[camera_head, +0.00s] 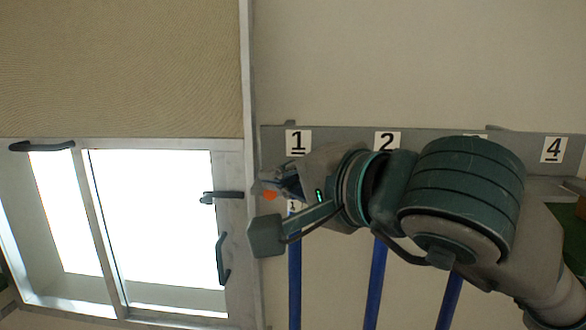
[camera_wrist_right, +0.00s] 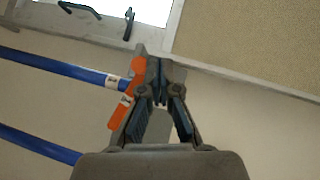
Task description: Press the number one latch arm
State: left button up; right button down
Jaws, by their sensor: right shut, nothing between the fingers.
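The number one latch arm is orange. In the head view only a small part of it (camera_head: 270,195) shows at my right gripper (camera_head: 272,184), below the "1" label (camera_head: 298,142). In the right wrist view the orange latch arm (camera_wrist_right: 118,122) lies slantwise just left of the right gripper (camera_wrist_right: 158,66), close beside its fingers. I cannot tell whether they touch. The right gripper is shut with nothing in it. The number one blue rod (camera_head: 295,270) hangs below the label; it also shows in the right wrist view (camera_wrist_right: 60,68). My left gripper is not in view.
The grey rack rail (camera_head: 345,137) carries labels "2" (camera_head: 387,142) and "4" (camera_head: 553,149); my right arm hides most of a label between them. More blue rods (camera_head: 375,285) hang below. A window frame with dark handles (camera_head: 222,258) stands at the left.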

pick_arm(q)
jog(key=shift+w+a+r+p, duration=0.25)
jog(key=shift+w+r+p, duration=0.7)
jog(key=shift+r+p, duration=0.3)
pick_arm(e)
jog(key=s+d+r, duration=0.3)
jog(key=s+r, duration=0.3)
jog(key=r, duration=0.3)
jog(key=shift+s+d+r, duration=0.15)
jog(key=shift+d+r, duration=0.05)
jog(key=shift+r, duration=0.05)
